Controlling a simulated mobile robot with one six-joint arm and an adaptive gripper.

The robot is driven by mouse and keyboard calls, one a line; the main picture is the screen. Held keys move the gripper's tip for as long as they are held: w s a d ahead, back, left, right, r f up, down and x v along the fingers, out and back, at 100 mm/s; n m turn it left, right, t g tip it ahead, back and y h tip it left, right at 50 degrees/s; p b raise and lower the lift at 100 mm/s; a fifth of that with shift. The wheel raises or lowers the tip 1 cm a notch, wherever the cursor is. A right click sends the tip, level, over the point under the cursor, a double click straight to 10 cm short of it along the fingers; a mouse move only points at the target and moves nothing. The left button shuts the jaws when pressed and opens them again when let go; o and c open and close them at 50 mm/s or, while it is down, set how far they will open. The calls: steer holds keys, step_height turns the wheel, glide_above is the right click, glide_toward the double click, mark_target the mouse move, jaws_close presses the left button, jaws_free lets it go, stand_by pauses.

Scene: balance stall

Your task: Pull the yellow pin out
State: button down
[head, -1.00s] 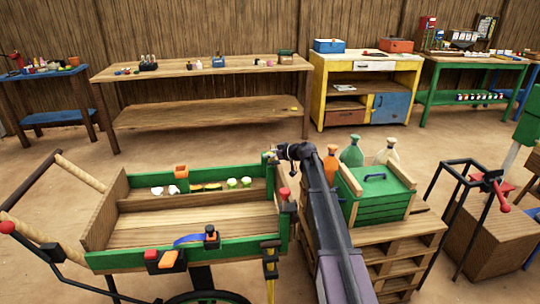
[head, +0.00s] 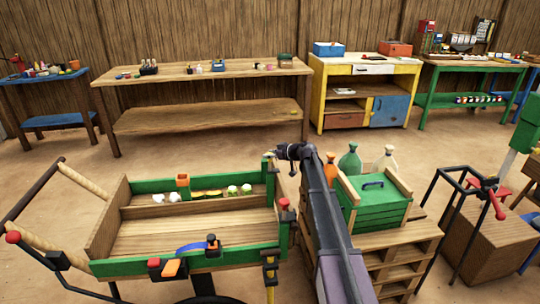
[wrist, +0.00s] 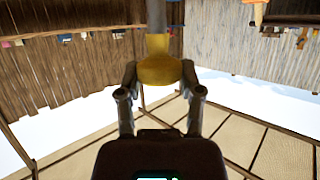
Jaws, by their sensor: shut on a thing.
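The yellow pin shows in the wrist view as a rounded yellow head (wrist: 159,70) with a grey shaft running up out of the frame. My gripper (wrist: 158,76) is shut on the yellow head, with one finger on each side. The far end of the shaft is outside the wrist view, so I cannot tell what it sits in. In the head view my gripper (head: 280,153) is at the back right corner of the green-sided wooden cart (head: 150,268). The pin is too small to make out clearly there.
A green crate (head: 378,200) on a wooden pallet stack (head: 405,245) stands right of my arm, with bottles (head: 349,160) behind it. A black stand with a red handle (head: 500,205) is farther right. Open floor lies between the cart and the back tables.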

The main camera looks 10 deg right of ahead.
steer(key=shift+w+r, duration=0.1)
steer(key=shift+c, duration=1.2)
jaws_free()
